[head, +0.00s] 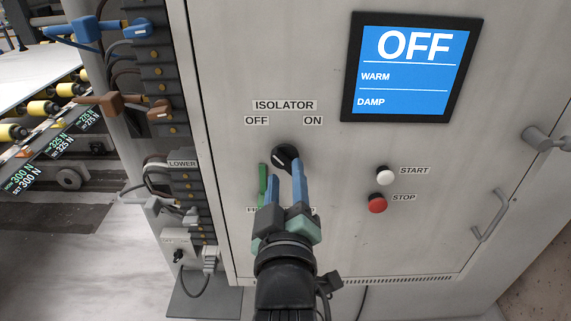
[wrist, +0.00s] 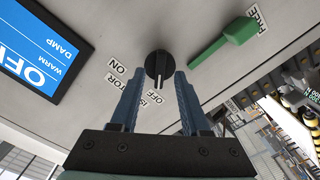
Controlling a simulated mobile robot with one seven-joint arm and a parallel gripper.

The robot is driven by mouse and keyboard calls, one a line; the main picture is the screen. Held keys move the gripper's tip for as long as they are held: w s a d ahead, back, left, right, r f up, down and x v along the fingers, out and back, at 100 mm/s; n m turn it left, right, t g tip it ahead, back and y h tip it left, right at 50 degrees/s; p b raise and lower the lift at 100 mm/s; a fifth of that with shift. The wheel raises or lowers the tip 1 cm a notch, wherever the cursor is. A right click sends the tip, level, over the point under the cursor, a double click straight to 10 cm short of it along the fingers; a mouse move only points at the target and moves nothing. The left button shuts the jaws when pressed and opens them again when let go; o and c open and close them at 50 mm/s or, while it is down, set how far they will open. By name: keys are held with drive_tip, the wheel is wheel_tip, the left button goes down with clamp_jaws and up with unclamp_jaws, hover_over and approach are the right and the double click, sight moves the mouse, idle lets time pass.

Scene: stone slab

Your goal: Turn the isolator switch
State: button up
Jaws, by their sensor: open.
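The isolator switch is a round black knob (head: 283,157) on the grey cabinet door, below the ISOLATOR label, with OFF at left and ON at right. In the wrist view the knob (wrist: 158,68) shows a pale mark pointing towards the OFF label. My gripper (head: 284,170) has two blue fingers, spread open with nothing held. In the head view the fingertips overlap the knob's lower edge. In the wrist view my gripper (wrist: 158,75) has a fingertip to each side of the knob, with gaps showing; whether they reach its depth I cannot tell.
A green handle (head: 263,183) is close left of my fingers; it also shows in the wrist view (wrist: 238,31). A screen (head: 411,67) reads OFF, WARM, DAMP. A white START button (head: 385,174) and red STOP button (head: 377,204) are at right. Cable connectors (head: 155,55) line the left.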

drive_tip(key=shift+w, duration=0.95)
clamp_jaws()
